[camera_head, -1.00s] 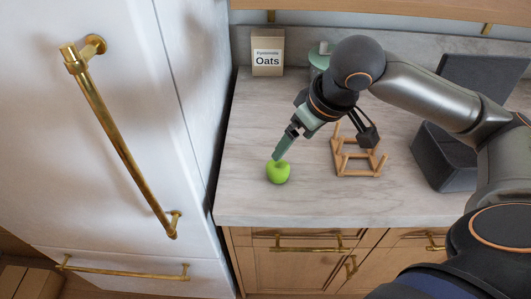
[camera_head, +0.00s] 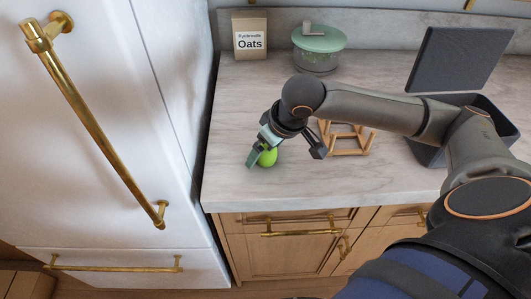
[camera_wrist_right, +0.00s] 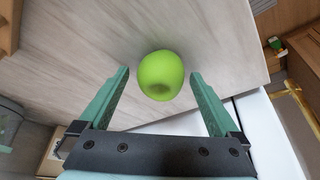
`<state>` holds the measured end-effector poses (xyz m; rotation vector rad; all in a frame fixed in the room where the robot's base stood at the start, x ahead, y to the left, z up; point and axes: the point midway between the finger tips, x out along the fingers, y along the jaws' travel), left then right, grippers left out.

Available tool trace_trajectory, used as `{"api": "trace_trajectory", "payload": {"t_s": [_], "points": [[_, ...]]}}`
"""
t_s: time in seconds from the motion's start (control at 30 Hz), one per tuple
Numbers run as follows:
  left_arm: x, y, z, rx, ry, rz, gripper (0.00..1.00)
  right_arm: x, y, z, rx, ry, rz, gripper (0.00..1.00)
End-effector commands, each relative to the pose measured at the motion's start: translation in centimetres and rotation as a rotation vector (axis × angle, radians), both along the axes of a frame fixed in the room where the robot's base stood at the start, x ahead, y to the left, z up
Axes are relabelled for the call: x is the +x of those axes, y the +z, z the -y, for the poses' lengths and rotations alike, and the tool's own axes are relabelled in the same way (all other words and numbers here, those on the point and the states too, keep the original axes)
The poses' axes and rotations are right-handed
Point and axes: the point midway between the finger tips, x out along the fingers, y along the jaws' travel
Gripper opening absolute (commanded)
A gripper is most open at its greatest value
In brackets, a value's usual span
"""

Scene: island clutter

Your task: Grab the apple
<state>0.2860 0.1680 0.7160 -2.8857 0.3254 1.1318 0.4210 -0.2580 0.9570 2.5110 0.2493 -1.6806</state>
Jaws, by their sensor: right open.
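The green apple (camera_head: 268,157) sits on the counter near its front left corner. In the head view my right gripper (camera_head: 256,156) is at the apple and partly covers it. In the right wrist view the apple (camera_wrist_right: 160,75) lies between and just beyond the fingertips of my open right gripper (camera_wrist_right: 160,76). Gaps show between the apple and both fingers, and nothing is held. My left gripper is not in view.
A wooden rack (camera_head: 347,141) stands right of the apple. An oats box (camera_head: 250,36) and a green-lidded container (camera_head: 318,49) stand at the back. A dark open bin (camera_head: 430,150) is at the right. A white cabinet (camera_head: 110,130) borders the counter's left side.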

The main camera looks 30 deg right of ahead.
Motion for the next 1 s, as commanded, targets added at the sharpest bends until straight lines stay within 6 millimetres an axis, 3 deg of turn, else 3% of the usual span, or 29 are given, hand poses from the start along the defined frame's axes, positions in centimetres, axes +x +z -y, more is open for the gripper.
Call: {"api": "trace_trajectory", "payload": {"t_s": [0.27, 1.0], "points": [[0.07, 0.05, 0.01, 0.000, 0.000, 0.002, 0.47, 0.12, -0.21, -0.04, 0.000, 0.000, 0.001, 0.96], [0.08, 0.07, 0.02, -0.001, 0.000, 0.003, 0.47, 0.11, -0.17, -0.01, 0.000, 0.000, 0.001, 0.13]]}}
